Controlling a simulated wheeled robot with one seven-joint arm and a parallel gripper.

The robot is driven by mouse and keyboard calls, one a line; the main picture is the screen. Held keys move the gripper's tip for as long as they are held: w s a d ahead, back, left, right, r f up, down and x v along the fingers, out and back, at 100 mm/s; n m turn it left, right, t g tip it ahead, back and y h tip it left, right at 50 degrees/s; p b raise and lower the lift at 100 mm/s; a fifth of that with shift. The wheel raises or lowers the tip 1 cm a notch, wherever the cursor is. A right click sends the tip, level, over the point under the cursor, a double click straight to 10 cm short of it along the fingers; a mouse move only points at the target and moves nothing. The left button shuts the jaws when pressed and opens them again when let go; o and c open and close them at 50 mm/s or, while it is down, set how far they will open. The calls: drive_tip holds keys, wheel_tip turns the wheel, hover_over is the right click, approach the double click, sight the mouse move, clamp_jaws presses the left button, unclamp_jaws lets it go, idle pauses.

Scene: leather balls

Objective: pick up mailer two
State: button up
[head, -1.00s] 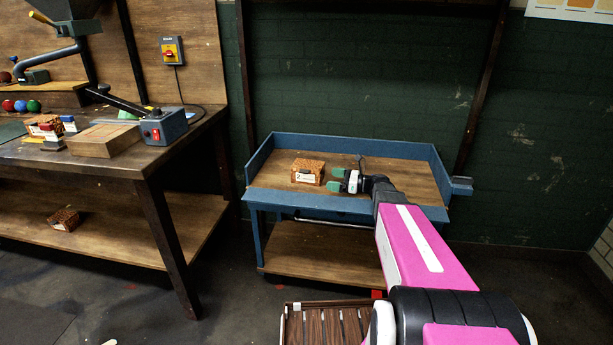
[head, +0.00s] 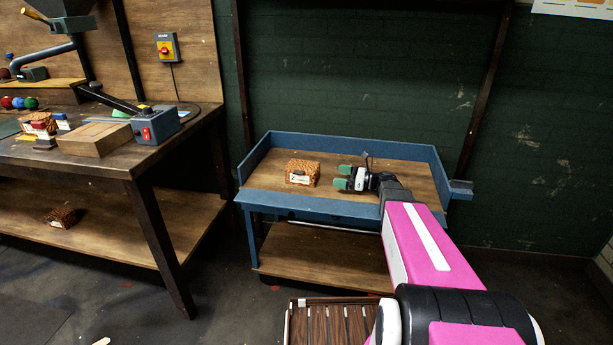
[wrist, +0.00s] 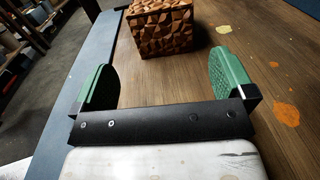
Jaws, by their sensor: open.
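A small brown patterned box with a white label marked 2, mailer two (head: 302,173), sits on the wooden top of the blue-edged cart (head: 262,179). In the wrist view the box (wrist: 162,30) lies ahead of the fingers, between their lines and nearer the left one. My gripper (head: 344,177) is just right of the box in the head view, apart from it. Its green-padded fingers are spread with nothing between them, as the wrist view also shows (wrist: 165,80). The box's underside is hidden.
The cart has raised blue walls at its back and sides. A workbench (head: 136,160) at left holds a wooden block (head: 95,139), a grey switch box (head: 155,126) and coloured balls. Another patterned box (head: 62,217) lies on its lower shelf. A slatted crate (head: 330,322) is in front.

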sight(318, 170)
drive_tip(key=x, duration=0.5)
drive_tip(key=shift+w+a, duration=0.15)
drive_tip(key=shift+a, duration=0.1)
drive_tip(key=shift+r+x, duration=0.2)
drive_tip(key=shift+x, duration=1.1)
drive_tip(key=shift+r+x, duration=0.15)
drive_tip(key=shift+x, duration=1.15)
drive_tip(key=shift+d, duration=0.1)
drive_tip(key=c, duration=0.6)
